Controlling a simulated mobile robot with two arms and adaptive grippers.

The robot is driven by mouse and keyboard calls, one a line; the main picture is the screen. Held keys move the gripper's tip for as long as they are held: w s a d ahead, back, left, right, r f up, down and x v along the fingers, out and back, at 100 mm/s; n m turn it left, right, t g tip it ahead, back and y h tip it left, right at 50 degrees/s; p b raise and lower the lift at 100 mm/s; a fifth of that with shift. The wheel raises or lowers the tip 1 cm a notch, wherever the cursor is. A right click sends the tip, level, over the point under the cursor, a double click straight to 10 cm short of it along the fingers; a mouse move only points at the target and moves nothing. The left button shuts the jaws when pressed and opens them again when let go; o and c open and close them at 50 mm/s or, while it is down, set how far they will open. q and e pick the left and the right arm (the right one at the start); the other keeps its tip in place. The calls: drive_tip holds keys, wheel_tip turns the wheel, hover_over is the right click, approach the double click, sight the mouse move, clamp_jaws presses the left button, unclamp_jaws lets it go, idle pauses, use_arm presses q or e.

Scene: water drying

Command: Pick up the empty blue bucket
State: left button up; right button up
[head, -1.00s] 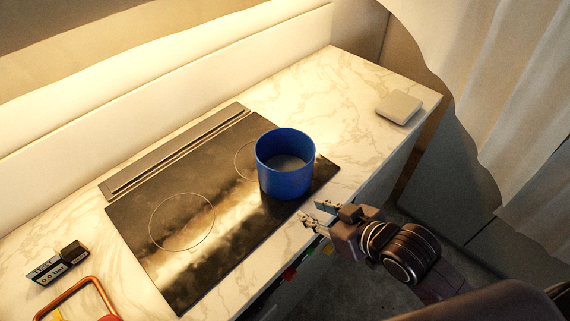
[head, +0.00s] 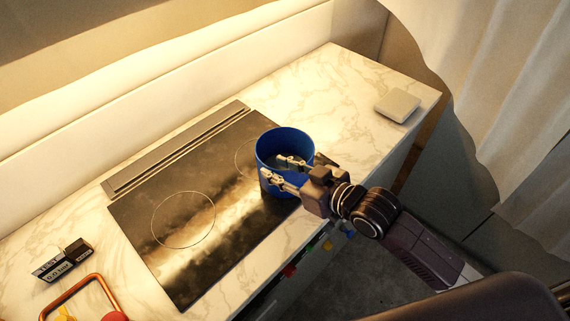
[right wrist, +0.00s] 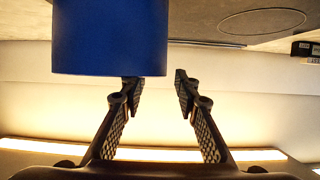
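The blue bucket (head: 272,150) stands upright on the right part of the black cooktop. Its inside is partly covered by my gripper; the part that shows looks empty. My right gripper (head: 279,168) is open at the bucket's right front side. In the head view one fingertip overlaps the bucket's opening and the other overlaps its front wall. In the right wrist view the bucket (right wrist: 110,38) fills the upper left, and the open fingers (right wrist: 157,80) point at its edge with a clear gap between them. I cannot tell whether they touch it. My left gripper is not in view.
The cooktop (head: 160,265) is set in a marble counter (head: 330,85). A pale square object (head: 397,105) lies at the counter's right end. A small dark device with a label (head: 62,262) and an orange-handled item (head: 75,285) are at lower left. A curtain (head: 510,100) hangs at right.

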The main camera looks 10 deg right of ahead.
sight(259, 161)
drive_tip(key=x, duration=0.5)
drive_tip(key=shift+p, duration=0.4)
drive_tip(key=shift+s, duration=0.1)
drive_tip(key=shift+c, duration=1.1)
clamp_jaws()
drive_tip(key=shift+r, duration=0.1)
